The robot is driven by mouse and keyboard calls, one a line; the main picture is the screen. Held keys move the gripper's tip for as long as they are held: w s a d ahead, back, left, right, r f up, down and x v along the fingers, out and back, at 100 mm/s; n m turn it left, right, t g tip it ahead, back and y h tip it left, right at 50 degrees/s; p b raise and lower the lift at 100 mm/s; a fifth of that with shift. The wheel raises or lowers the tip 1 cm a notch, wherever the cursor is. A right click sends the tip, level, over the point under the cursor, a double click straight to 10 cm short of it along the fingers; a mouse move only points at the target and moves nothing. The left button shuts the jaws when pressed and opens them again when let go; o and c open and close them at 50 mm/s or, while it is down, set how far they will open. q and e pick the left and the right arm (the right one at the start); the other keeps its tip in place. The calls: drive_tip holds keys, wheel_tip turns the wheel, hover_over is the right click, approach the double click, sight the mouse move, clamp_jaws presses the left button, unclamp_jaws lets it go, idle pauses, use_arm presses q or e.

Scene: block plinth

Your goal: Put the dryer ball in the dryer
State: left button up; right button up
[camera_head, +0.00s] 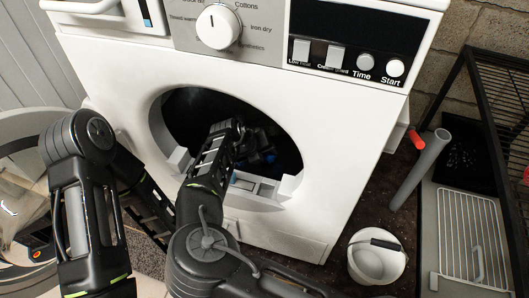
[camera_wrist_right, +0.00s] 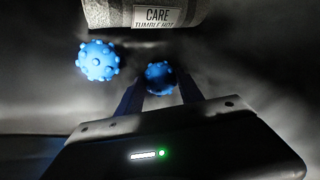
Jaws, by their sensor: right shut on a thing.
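The white dryer (camera_head: 335,200) stands in front of me with its round opening showing a dark drum (camera_head: 190,108). My right arm reaches through the opening, with its gripper (camera_head: 243,143) inside the drum. In the right wrist view the right gripper is shut on a blue knobbly dryer ball (camera_wrist_right: 160,75), held between its fingertips. A second blue knobbly ball (camera_wrist_right: 98,60) is inside the drum to the left of the held one, apart from the gripper. My left arm shows at the left of the head view, but its gripper is not visible.
A rolled grey towel (camera_wrist_right: 200,14) with a care label lies in the drum beyond the balls. The opening's rim surrounds my right forearm closely. A white bucket (camera_head: 376,262), a grey pipe (camera_head: 418,170) and a wire rack (camera_head: 470,240) are at the right.

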drive_tip(key=shift+f, duration=0.1)
drive_tip(key=o, duration=1.3)
drive_tip(key=shift+o, duration=0.2)
drive_tip(key=v, duration=1.2)
